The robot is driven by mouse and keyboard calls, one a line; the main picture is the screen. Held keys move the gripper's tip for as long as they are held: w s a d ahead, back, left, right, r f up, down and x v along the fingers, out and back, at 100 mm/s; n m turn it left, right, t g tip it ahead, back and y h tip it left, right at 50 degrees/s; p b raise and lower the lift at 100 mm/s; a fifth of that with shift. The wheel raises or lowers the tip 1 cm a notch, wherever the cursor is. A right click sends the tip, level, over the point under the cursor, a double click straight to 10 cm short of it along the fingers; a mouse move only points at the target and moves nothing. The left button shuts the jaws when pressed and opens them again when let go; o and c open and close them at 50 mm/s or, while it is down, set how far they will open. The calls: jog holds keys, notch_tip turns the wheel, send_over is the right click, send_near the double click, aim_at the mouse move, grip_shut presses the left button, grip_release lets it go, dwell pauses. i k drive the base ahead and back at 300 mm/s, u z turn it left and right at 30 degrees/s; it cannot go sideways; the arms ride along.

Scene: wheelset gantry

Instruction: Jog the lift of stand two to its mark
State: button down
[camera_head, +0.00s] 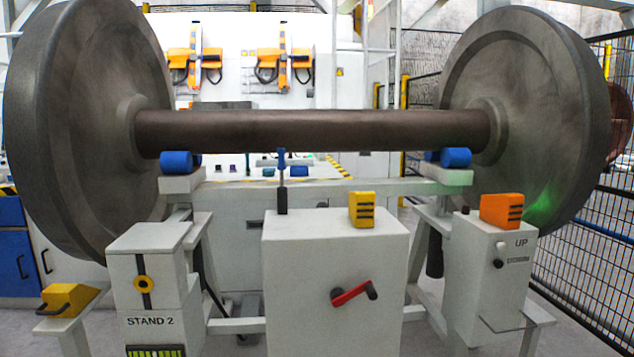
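A grey box labelled "STAND 2" (150,262) stands at the lower left. A yellow ring marker (143,283) sits on a dark vertical slot in its face, and a green-lit panel (156,351) shows at the bottom edge. The box at the right reads "UP" (490,280), with smaller writing too small to read and a black knob (498,263). The large central box (300,290) carries a red crank handle (352,293). A wheelset axle (310,131) spans above, between two big wheels, beside blue rollers (455,158). My gripper is not in view.
A dark post with a blue upper part (282,185) stands under the axle. A yellow block (362,209) and an orange block (501,211) sit on the boxes; another yellow block (68,299) is at far left. Black mesh fencing (585,265) closes the right side.

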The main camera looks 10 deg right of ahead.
aim_at(498, 264)
jog(key=z, duration=0.65)
jog(key=k, duration=0.85)
jog(key=z, duration=1.05)
jog(key=k, duration=0.55)
jog(key=z, duration=0.5)
jog(key=i, duration=0.85)
jog(key=u, duration=0.4)
jog(key=i, duration=0.85)
jog(key=u, duration=1.35)
jog(key=i, duration=0.4)
jog(key=u, duration=0.4)
